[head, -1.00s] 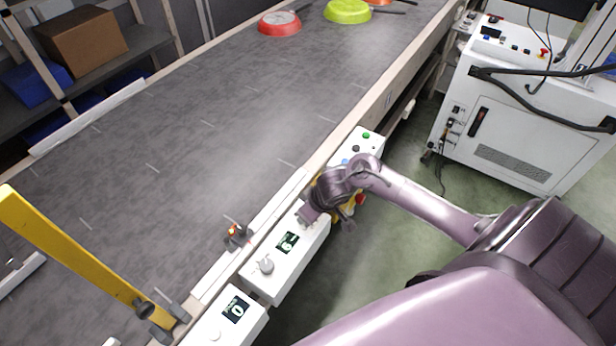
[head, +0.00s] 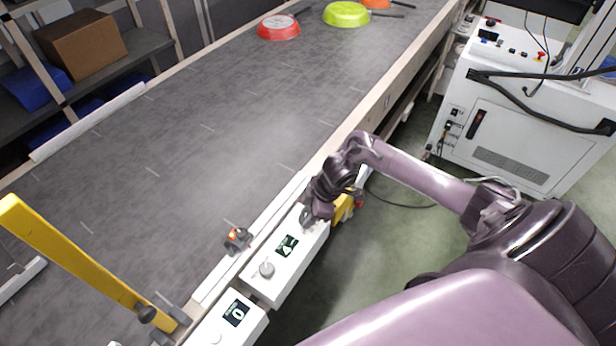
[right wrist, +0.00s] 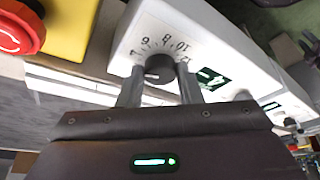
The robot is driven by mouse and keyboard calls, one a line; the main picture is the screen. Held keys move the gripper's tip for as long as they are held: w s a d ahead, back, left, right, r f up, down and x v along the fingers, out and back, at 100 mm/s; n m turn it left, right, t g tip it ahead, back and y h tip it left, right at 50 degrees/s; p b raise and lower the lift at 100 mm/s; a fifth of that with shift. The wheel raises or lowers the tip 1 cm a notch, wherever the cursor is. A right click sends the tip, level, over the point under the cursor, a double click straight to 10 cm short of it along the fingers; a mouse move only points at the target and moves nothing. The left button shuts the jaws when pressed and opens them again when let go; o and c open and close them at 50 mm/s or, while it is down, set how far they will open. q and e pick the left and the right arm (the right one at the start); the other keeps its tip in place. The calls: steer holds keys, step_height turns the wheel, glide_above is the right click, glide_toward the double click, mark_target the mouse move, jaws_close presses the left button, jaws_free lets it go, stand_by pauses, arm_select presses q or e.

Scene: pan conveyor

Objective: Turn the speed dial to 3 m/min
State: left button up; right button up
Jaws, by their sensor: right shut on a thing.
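The dark round speed dial (right wrist: 158,68) sits on a white control box (head: 300,250), inside an arc of printed numbers. My right gripper (right wrist: 160,88) is shut on the dial, one finger on each side. In the head view the right gripper (head: 308,218) is at the far end of the box and hides the dial. The small display (head: 287,246) on this box shows one digit that looks like 4; it also shows in the right wrist view (right wrist: 211,78). The dial's pointer setting is not clear. My left gripper is not in view.
A red emergency button (right wrist: 18,30) on a yellow box (right wrist: 75,28) is beside the dial. Another knob (head: 267,270) and a second box's display (head: 235,312) are nearer. Red (head: 279,27) and green (head: 347,14) pans lie on the conveyor (head: 180,170).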

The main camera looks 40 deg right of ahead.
steer(key=shift+w+d+n+g+b, duration=0.15)
steer(key=shift+n+g+b, duration=0.4)
steer(key=shift+n, duration=0.75)
steer(key=o, duration=1)
steer(key=shift+c, duration=0.2)
steer(key=shift+r, duration=0.1)
steer(key=b+v, duration=0.1)
steer(key=v, duration=0.6)
steer(key=shift+d+r, duration=0.2)
steer(key=shift+r, duration=0.1)
steer(key=shift+f, duration=0.1)
